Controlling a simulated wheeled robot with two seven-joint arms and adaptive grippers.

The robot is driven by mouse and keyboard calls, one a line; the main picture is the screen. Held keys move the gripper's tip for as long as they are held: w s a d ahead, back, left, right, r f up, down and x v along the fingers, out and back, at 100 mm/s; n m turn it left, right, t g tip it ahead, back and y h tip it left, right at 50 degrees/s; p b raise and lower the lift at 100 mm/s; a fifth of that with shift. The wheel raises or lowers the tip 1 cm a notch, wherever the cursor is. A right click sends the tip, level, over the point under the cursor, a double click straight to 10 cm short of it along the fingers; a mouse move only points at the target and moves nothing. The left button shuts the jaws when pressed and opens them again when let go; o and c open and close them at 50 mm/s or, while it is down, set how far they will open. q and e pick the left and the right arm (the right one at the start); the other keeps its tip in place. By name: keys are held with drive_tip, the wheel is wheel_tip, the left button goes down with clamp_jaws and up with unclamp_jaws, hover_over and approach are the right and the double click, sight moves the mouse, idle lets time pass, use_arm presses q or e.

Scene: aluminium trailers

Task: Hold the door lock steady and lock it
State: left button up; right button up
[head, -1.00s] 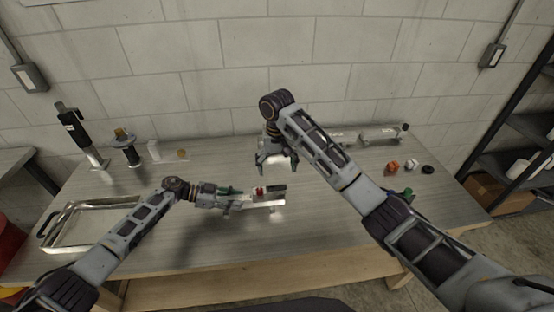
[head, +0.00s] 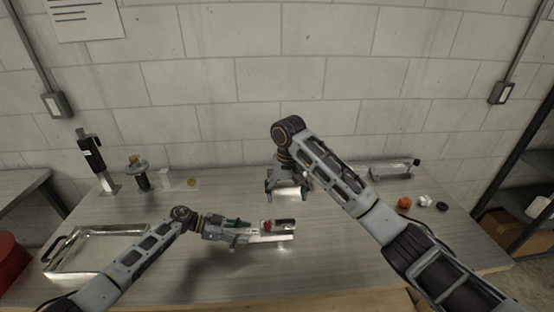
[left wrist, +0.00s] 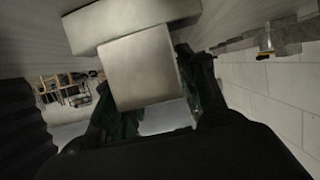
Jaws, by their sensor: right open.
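The door lock (head: 272,239) is a bright metal bar with a red spot and a dark part on top, near the middle of the table. My left gripper (head: 240,231) comes from the left and is shut on the lock's left end. In the left wrist view, a pale metal block of the lock (left wrist: 142,70) sits between the green fingers (left wrist: 150,105). My right gripper (head: 286,190) is open and points down behind the lock, apart from it. A bright patch shows between its fingers; I cannot tell whether it is a thing or glare.
A metal tray (head: 92,271) lies at the left. A black-handled tool (head: 93,155) and a dark cylinder (head: 140,178) stand at the back left. A metal piece (head: 392,172) and an orange item (head: 404,203) lie at the right. The front middle table is clear.

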use_arm(q)
drive_tip(key=shift+o, duration=1.4)
drive_tip(key=v, duration=1.2)
